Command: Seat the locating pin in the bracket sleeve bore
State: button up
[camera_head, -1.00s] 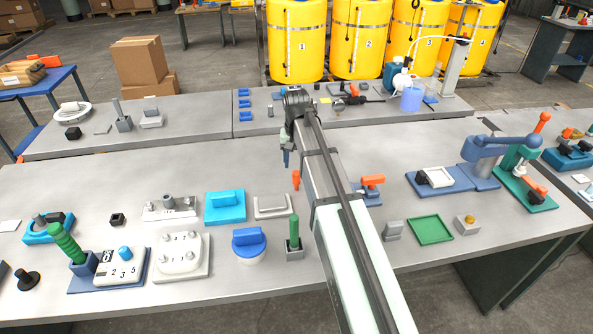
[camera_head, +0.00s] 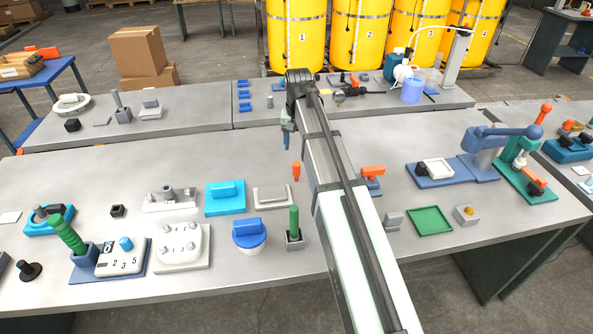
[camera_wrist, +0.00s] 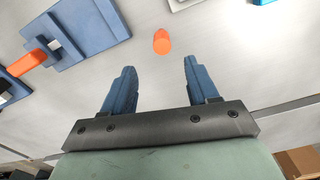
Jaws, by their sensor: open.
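An orange pin (camera_head: 296,171), which I take for the locating pin, stands apart from other objects on the grey bench. It also shows in the wrist view (camera_wrist: 161,42), beyond and roughly between my fingertips. My gripper (camera_head: 287,140) hangs above the bench behind the pin. In the wrist view its two blue fingers (camera_wrist: 157,75) are apart with nothing between them. A grey bracket plate (camera_head: 152,206) with a short upright sleeve (camera_head: 168,192) lies to the left, probably the bracket sleeve. Its bore is too small to make out.
A cyan block (camera_head: 225,198) and a grey handled plate (camera_head: 272,196) lie between bracket and pin. A green-handled tool in a grey block (camera_head: 294,230) stands in front of the pin. An orange-handled blue fixture (camera_head: 371,180) is right of my arm.

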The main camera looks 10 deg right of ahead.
aim_at(296, 163)
jog(key=f+m, duration=0.2)
jog(key=m, duration=0.5)
jog(key=f+m, duration=0.2)
jog(key=m, duration=0.6)
jog(key=f+m, duration=0.2)
jog(key=m, duration=0.5)
jog(key=shift+s+d, duration=0.1)
jog(key=shift+d, duration=0.1)
jog(key=shift+a+f, duration=0.2)
jog(key=shift+f, duration=1.15)
jog(key=shift+a+f, duration=0.2)
jog(key=shift+f, duration=1.1)
grip_shut()
jog(key=shift+r, duration=0.1)
